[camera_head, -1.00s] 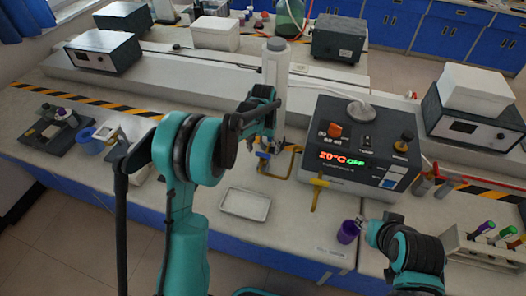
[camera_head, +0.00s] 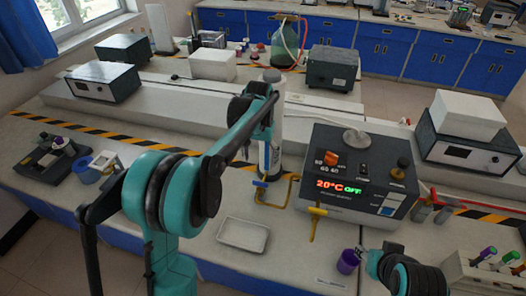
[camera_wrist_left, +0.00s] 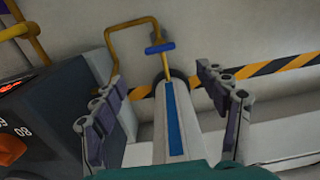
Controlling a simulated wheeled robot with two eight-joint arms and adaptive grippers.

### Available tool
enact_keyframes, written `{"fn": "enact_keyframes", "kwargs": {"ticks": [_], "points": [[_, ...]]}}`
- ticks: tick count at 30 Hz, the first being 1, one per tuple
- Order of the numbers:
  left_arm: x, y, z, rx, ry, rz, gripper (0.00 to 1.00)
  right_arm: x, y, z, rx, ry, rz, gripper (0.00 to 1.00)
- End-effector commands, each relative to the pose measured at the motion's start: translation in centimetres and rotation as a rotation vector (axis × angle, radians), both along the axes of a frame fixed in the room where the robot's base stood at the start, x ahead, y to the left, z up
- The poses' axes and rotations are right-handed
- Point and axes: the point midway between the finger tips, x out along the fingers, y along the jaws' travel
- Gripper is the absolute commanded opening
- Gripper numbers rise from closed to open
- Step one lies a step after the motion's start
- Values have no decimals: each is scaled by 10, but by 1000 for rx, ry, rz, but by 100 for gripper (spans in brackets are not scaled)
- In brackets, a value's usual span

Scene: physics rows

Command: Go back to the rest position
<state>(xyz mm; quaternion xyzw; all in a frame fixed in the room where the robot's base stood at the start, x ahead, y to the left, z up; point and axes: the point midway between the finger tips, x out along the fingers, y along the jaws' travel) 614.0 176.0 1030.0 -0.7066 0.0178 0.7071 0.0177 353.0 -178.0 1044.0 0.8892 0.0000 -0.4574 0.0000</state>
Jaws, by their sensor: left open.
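My left gripper (camera_head: 258,103) is in front of the upper part of a white column (camera_head: 274,135) in the head view; its fingers are mostly hidden there by my own arm. In the left wrist view my left gripper (camera_wrist_left: 167,98) is open. Its two fingers are spread wide. The white column with a blue strip (camera_wrist_left: 174,120) shows between them; I cannot tell any contact.
A heater unit (camera_head: 360,170) reading 20°C OFF stands right of the column, with yellow pipes (camera_head: 292,190) in front. A white tray (camera_head: 243,235) lies at the front. A tube rack (camera_head: 485,272) is at lower right.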

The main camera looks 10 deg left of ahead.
Motion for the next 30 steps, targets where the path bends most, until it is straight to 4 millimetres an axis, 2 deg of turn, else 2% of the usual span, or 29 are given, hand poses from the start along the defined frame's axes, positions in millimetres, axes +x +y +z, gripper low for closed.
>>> {"fn": "enact_keyframes", "kwargs": {"ticks": [7, 11, 16, 21, 26, 30], "points": [[-4, 0, 4, 0, -8, 1, 74, 0, 0, 0, 0, 0, 0, 40], [-24, 0, 20, -1, -54, 4, 74, 0, 0, 0, 0, 0, 0, 40], [-75, 1, 47, -2, -170, 14, 74, 0, 0, 0, 0, 0, 0, 40], [-131, 1, 59, -4, -295, 24, 74, 0, 0, 0, 0, 0, 0, 40], [-183, 2, 55, -8, -410, 33, 74, 0, 0, -1, 0, 0, 0, 40], [-222, 2, 41, -10, -506, 40, 74, 0, 0, -1, 0, 0, 0, 40]]}}
